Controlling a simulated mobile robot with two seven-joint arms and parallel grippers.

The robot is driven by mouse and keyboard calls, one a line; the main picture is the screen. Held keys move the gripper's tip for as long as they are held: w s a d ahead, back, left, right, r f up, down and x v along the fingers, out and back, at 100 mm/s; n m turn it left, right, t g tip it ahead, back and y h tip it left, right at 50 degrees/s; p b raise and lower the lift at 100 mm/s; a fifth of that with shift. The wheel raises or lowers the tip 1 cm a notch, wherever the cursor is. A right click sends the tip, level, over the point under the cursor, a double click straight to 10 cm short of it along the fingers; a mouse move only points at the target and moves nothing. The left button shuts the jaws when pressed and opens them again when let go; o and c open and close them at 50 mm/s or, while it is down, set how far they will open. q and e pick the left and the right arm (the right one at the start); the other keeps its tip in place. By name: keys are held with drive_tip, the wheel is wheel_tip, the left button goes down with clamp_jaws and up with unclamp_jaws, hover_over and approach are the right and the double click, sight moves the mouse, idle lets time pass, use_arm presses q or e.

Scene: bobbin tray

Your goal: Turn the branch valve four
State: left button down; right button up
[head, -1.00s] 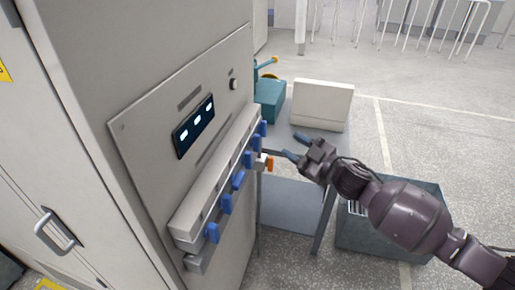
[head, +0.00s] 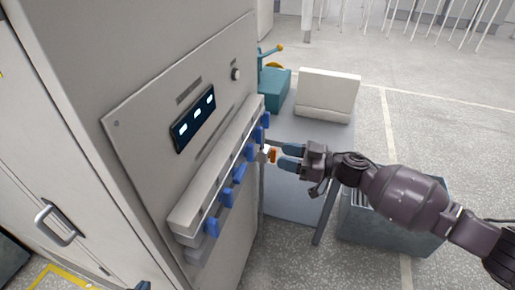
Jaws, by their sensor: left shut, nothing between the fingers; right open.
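A manifold (head: 190,212) runs along the grey cabinet front with several blue valve handles in a row. The nearest blue handle (head: 211,228) is at the lower left and the farthest blue handle (head: 265,120) at the upper right. No number shows, so I cannot tell which is branch valve four. An orange handle (head: 274,155) on a white fitting sits near the far end. My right gripper (head: 286,156) is open, its blue-grey fingertips close to the orange handle; contact cannot be told. Only a tip of my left gripper (head: 144,285) shows at the bottom edge, shut and empty.
A panel display (head: 194,119) and a knob (head: 236,74) are above the manifold. Behind stands a low table with a teal device (head: 274,90) and a white box (head: 327,95). A grey bin (head: 385,238) is under my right arm. Open floor lies beyond.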

sight(250, 153)
drive_tip(key=x, duration=0.8)
drive_tip(key=shift+a, duration=0.2)
clamp_jaws()
